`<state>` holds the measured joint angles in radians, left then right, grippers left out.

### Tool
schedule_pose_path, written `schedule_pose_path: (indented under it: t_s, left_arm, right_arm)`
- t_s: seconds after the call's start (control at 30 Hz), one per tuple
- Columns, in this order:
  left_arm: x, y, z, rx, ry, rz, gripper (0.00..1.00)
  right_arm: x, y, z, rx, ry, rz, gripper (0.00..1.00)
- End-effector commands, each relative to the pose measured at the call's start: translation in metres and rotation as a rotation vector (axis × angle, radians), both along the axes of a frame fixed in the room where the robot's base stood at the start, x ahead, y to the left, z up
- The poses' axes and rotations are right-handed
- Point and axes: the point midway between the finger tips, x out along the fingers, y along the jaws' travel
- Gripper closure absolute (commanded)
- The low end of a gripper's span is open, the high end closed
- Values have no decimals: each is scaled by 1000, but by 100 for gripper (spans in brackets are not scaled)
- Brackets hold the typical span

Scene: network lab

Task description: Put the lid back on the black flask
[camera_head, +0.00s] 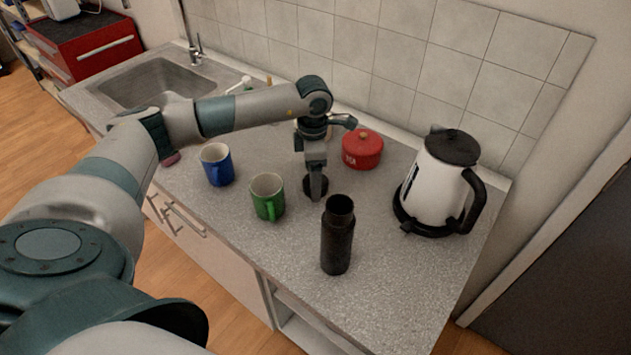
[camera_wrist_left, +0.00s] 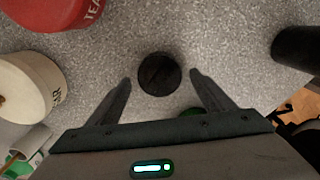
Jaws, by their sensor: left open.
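The black flask (camera_head: 337,236) stands upright and uncovered near the counter's front edge in the head view. It also shows in part at the right of the left wrist view (camera_wrist_left: 297,48). Its round black lid (camera_wrist_left: 159,74) lies on the counter, and in the wrist view it sits between and just beyond my open fingertips. The lid shows in the head view (camera_head: 310,188) behind the fingers, partly hidden. My left gripper (camera_head: 317,190) points down over the lid, open and empty; it also shows in the left wrist view (camera_wrist_left: 160,82). My right gripper is in neither view.
A red tea canister (camera_head: 362,150) and a white kettle (camera_head: 437,182) stand right of my left gripper. A green mug (camera_head: 267,197) and a blue mug (camera_head: 217,165) stand to its left. A cream canister (camera_wrist_left: 30,88) is close by. The counter's front right is clear.

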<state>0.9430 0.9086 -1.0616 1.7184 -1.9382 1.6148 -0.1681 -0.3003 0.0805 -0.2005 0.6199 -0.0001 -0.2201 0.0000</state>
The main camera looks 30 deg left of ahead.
Motion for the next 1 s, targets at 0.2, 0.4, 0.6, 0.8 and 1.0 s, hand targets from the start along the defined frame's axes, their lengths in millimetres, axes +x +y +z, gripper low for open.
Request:
schedule_pose_path:
  t_s: [0.2,0.4,0.6,0.8,1.0]
  left_arm:
    - [0,0,0,0,0,0,25]
    - [0,0,0,-1,-1,0,25]
    - [0,0,0,-1,-1,0,69]
    - [0,0,0,-1,-1,0,69]
    - [1,0,3,-1,-2,0,69]
  right_arm:
    - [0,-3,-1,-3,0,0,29]
    - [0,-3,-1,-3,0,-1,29]
    - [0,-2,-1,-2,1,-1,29]
    - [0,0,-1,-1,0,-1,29]
    - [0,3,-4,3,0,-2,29]
